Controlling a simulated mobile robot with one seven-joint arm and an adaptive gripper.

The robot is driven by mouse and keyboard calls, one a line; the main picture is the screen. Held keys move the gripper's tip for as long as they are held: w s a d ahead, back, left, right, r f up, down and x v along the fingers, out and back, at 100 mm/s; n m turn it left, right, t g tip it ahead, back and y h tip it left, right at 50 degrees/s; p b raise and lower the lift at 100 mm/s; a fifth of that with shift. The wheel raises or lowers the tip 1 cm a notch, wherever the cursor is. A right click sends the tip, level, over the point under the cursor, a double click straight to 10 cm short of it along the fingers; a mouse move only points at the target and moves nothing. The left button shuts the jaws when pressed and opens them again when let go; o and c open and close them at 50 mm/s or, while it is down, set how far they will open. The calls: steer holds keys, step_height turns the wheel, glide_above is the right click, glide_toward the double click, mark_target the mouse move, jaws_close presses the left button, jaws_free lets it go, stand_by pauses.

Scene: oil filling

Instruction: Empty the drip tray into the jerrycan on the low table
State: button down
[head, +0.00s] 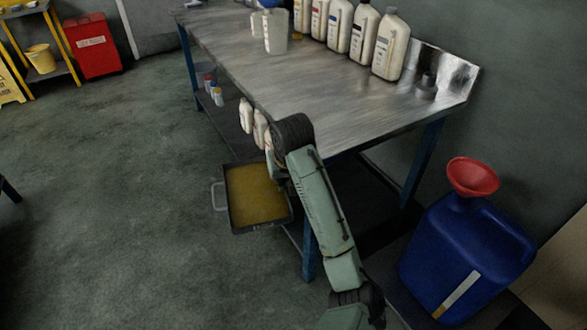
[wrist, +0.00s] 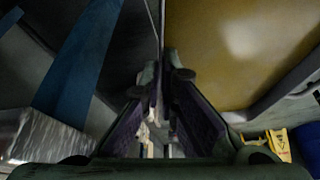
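The drip tray (head: 262,230) is a dark rectangular pan with a layer of yellow-brown oil, beside the workbench's front edge. It looks roughly level, with a handle on its left side. My gripper (head: 283,180) is at the tray's right side, mostly hidden by my arm. In the wrist view my gripper's fingertips (wrist: 166,76) close together at the tray's edge, with the oil surface to their right. The blue jerrycan (head: 450,245) stands at the lower right on the dark low table (head: 392,298). A red funnel (head: 473,176) sits upright in its mouth.
The metal workbench (head: 300,85) with blue legs lies between tray and wall. Several bottles (head: 340,28) and a clear jug (head: 275,32) stand on it; more bottles (head: 246,115) are on its lower shelf. A red bin (head: 92,48) is far left. The floor at left is clear.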

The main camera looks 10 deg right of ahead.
steer(key=s+a+f, duration=0.2)
steer(key=f, duration=0.6)
steer(key=s+a+f+m, duration=0.1)
steer(key=s+a+f, duration=0.1)
steer(key=f, duration=0.6)
steer(key=s+a+f, duration=0.2)
steer(key=s+f, duration=0.1)
steer(key=f, duration=0.5)
steer(key=shift+s+m+h, duration=0.2)
steer(key=shift+m+h, duration=0.1)
